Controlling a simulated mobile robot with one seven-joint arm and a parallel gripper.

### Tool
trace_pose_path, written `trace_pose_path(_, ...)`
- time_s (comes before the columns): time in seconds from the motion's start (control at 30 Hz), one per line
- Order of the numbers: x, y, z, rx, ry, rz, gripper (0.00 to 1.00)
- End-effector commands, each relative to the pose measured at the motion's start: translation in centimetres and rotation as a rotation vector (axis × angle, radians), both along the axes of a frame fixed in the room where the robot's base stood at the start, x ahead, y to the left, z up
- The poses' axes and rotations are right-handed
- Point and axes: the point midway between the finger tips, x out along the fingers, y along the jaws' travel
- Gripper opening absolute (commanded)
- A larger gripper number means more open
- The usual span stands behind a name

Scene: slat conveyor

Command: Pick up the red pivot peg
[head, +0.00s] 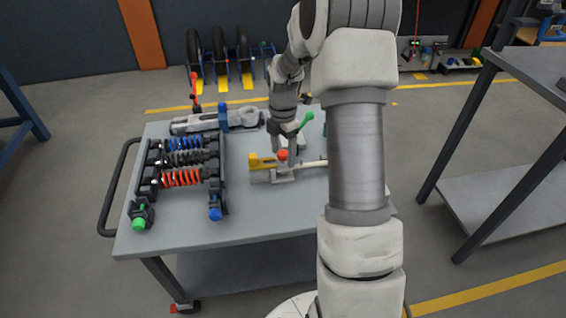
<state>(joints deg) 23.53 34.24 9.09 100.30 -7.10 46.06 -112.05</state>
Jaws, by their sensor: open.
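A red rounded head (282,155) shows on a grey fixture (286,177) near the middle of the cart top. It looks like the top of a red peg, but its shaft is hidden. My gripper (288,149) points down right over this head, with its fingers open. I cannot tell whether the fingers touch it. I cannot tell for sure which of the two is the pivot peg.
The grey cart top (262,222) is clear at its front middle. A rack of blue, black and red springs (182,178) fills its left. A yellow block (256,161) and a green-tipped piece (304,122) sit close to my gripper. My arm hides the right side.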

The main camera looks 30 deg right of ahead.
Motion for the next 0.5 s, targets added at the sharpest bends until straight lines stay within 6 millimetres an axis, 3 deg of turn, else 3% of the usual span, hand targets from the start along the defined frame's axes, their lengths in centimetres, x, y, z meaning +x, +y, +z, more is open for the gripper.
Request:
trace_pose_path(0.07,-0.01,0.03,-1.0,0.0,0.001,0.001,0.77)
trace_pose_path(0.27,0.03,0.02,-0.93,0.0,-0.001,0.0,0.77)
trace_pose_path(0.5,0.02,0.0,-0.91,0.0,-0.001,0.0,0.37)
